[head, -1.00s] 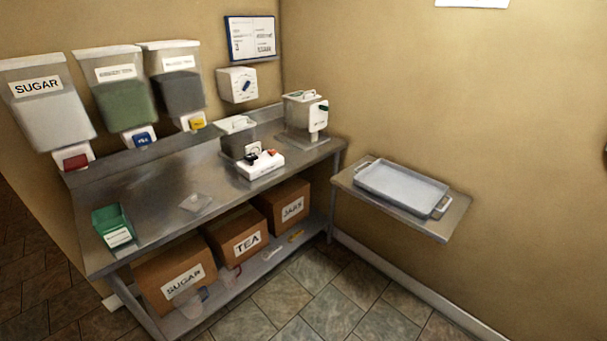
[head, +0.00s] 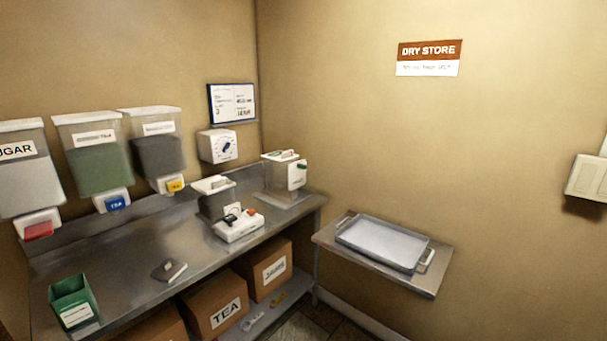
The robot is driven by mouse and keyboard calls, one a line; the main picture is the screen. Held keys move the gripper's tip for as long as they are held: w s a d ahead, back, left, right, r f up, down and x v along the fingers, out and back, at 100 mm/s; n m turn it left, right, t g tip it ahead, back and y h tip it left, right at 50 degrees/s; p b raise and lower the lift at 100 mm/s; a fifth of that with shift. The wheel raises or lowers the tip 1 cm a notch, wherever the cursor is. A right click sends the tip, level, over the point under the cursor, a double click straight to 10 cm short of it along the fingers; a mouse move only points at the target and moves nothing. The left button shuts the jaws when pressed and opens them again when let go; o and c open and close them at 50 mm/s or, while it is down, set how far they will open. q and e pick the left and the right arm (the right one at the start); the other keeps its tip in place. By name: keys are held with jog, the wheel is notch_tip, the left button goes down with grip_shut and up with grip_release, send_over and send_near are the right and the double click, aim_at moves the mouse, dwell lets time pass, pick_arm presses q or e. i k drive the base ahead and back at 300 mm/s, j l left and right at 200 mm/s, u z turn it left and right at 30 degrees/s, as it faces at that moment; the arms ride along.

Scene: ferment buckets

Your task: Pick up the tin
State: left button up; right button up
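No object is clearly readable as a tin. A green open-topped box (head: 74,302) with a white label stands at the front left of the steel bench; its label is too small to read. A small grey flat item (head: 169,271) lies on the bench to its right. Two lidded containers stand further back: a grey one (head: 214,197) and a larger one (head: 284,177) with a white fitting on its front. Neither of my grippers is in view.
The steel bench (head: 130,262) runs along the left wall, with a white switch unit (head: 238,227) on it. Dispensers, including a green-filled one (head: 95,168), hang above. Cardboard boxes (head: 218,303) sit below. A side shelf holds a metal tray (head: 382,245). The bench's middle is mostly clear.

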aim_at(72, 301)
jog(key=u, duration=1.65)
